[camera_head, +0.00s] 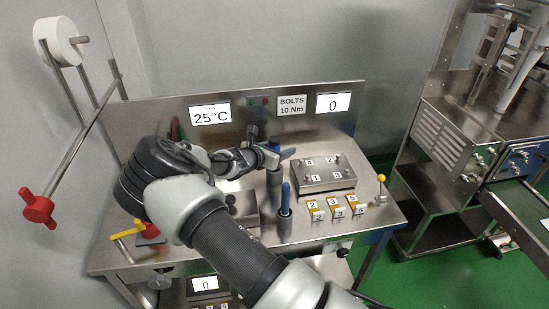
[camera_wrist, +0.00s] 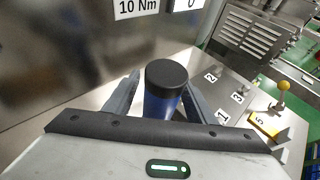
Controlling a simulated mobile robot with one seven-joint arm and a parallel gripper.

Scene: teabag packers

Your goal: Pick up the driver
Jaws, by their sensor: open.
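A blue driver handle with a black cap (camera_wrist: 165,78) stands upright between the fingers of my gripper (camera_wrist: 158,98) in the wrist view. My gripper is open, with a finger on each side of the handle. Whether either finger touches it I cannot tell. In the head view my gripper (camera_head: 270,152) is at the same blue handle (camera_head: 273,168) over the bench, and its lower end is hidden or in a holder.
A metal plate block (camera_head: 322,184) numbered 1 to 4 sits to the right. Several yellow numbered tags (camera_head: 334,207) stand before it on the steel bench (camera_head: 350,232). A yellow-knobbed post (camera_head: 381,180) is at the right. A back panel with displays (camera_head: 211,114) rises behind.

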